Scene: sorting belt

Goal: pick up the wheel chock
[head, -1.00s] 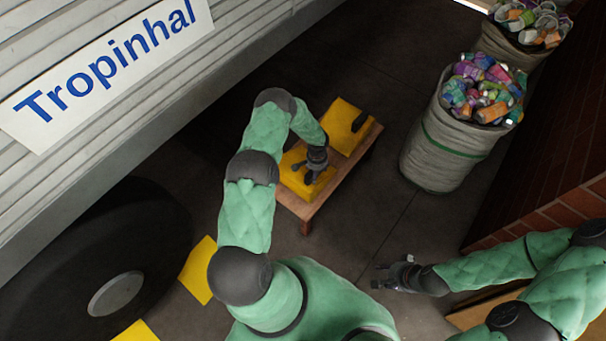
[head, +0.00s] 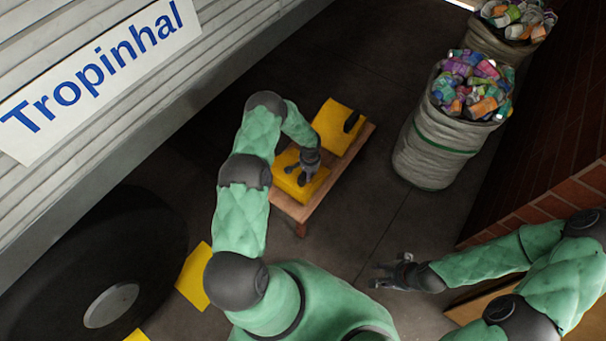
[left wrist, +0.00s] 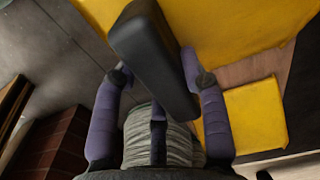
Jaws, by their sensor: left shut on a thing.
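A yellow wheel chock (head: 287,182) is at the near end of a low wooden bench (head: 322,189), under my left gripper (head: 303,178). In the left wrist view, the fingers (left wrist: 157,85) are shut on its black handle (left wrist: 145,45), and its yellow body (left wrist: 235,30) fills the top. I cannot tell whether it touches the bench. A second yellow chock (head: 333,118) with a black handle (head: 352,122) sits at the bench's far end. It also shows in the left wrist view (left wrist: 245,115). My right gripper (head: 378,276) is open and empty over the floor.
A large black tyre (head: 145,240) stands at the left under a truck side with a "Tropinhal" sign (head: 95,80). Yellow pieces (head: 193,277) lie beside the tyre. Full sacks of cans (head: 440,150) stand at right by a brick wall (head: 570,200). The floor between is clear.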

